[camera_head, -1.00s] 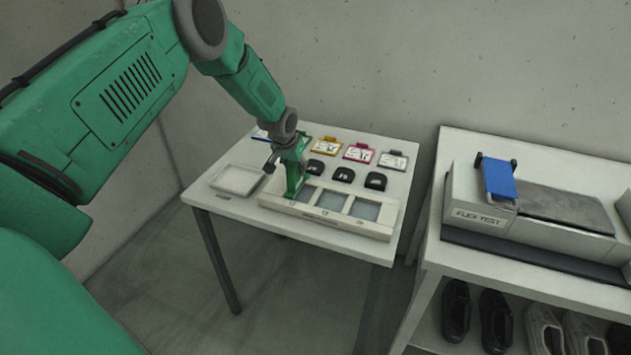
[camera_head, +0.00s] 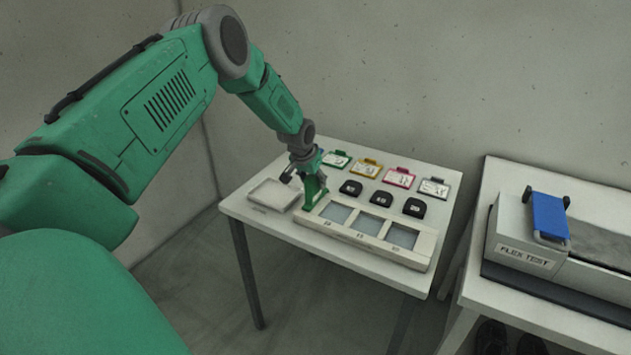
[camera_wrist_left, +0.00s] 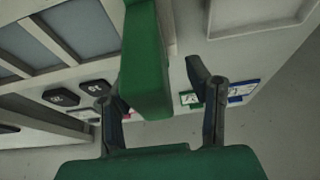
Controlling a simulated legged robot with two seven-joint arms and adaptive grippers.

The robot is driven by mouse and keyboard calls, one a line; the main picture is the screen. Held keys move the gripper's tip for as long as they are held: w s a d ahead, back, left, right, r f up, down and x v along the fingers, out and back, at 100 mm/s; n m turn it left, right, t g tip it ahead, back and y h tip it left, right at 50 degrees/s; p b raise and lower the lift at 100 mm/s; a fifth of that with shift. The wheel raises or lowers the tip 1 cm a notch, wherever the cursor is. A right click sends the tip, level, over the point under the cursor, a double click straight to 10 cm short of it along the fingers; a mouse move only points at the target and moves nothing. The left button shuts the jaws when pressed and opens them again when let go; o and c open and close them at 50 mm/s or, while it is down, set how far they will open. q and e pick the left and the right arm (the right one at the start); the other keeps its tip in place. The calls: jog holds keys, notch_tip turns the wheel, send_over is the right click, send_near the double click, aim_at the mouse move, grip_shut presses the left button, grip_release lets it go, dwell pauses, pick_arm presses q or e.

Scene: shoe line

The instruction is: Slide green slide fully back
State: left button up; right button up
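The green slide (camera_head: 313,190) stands at the left end of the white panel with framed windows (camera_head: 363,254). In the left wrist view the slide (camera_wrist_left: 147,75) is a tall green block reaching down from the top edge. My left gripper (camera_head: 295,174) is at the slide. Its two dark fingers (camera_wrist_left: 155,88) are spread apart in the wrist view, one on each side of the block, with gaps visible. I cannot tell whether either finger touches it. The slide's foot is partly hidden. My right gripper is not in view.
A shallow white tray (camera_head: 274,194) lies left of the panel. Several black numbered pieces (camera_head: 381,198) and coloured cards (camera_head: 398,178) lie behind it. A flex test machine with a blue clamp (camera_head: 549,216) stands on the right bench.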

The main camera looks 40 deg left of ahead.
pick_arm(q)
jog(key=shift+a, duration=0.2)
jog(key=v, duration=1)
jog(key=shift+d+r, duration=0.15)
jog(key=shift+s+r, duration=0.35)
jog(key=shift+r, duration=0.15)
jog(key=shift+r, duration=0.1)
